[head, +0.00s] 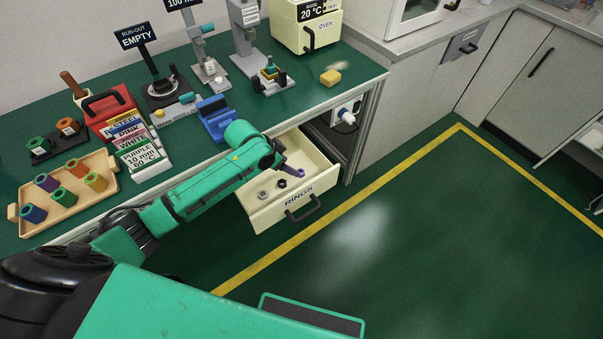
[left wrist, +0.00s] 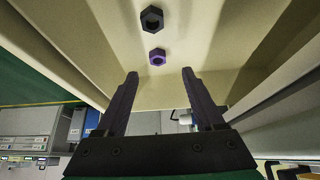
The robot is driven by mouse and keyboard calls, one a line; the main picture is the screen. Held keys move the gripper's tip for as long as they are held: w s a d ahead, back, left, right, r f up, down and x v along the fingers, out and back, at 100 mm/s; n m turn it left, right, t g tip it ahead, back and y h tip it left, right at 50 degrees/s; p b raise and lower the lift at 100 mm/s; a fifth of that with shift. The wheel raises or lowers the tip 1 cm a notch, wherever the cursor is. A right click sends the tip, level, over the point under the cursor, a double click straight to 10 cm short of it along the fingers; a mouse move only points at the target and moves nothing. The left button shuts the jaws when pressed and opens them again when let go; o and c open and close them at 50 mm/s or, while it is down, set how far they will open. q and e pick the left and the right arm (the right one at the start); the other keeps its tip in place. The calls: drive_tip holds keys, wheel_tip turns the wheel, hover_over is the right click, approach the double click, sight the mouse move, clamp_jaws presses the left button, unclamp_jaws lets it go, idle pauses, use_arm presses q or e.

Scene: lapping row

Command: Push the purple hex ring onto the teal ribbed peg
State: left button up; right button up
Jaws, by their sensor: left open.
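The purple hex ring (left wrist: 157,57) lies on the floor of the open drawer in the left wrist view, in line with the gap between my fingertips. I cannot pick it out in the head view. My left gripper (head: 292,171) reaches over the open drawer (head: 266,217). In the left wrist view my left gripper (left wrist: 159,74) has its fingers wide apart with nothing between them. A small stand (head: 270,78) on the bench carries teal and yellow parts; whether one is the ribbed peg is too small to tell. My right gripper is not in view.
A black hex ring (left wrist: 152,18) lies near the purple one. A wooden tray (head: 66,213) holds several coloured hex-holed cylinders at the bench's left. A blue vise (head: 216,118), a yellow block (head: 330,77) and an oven (head: 307,25) stand on the bench. The floor right of the drawer is clear.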

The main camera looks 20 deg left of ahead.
sight(302, 173)
use_arm(q)
drive_tip(key=b+x, duration=0.1)
drive_tip(key=x, duration=0.5)
drive_tip(key=shift+d+f, duration=0.2)
drive_tip(key=shift+d, duration=0.05)
clamp_jaws()
drive_tip(key=shift+r, duration=0.15)
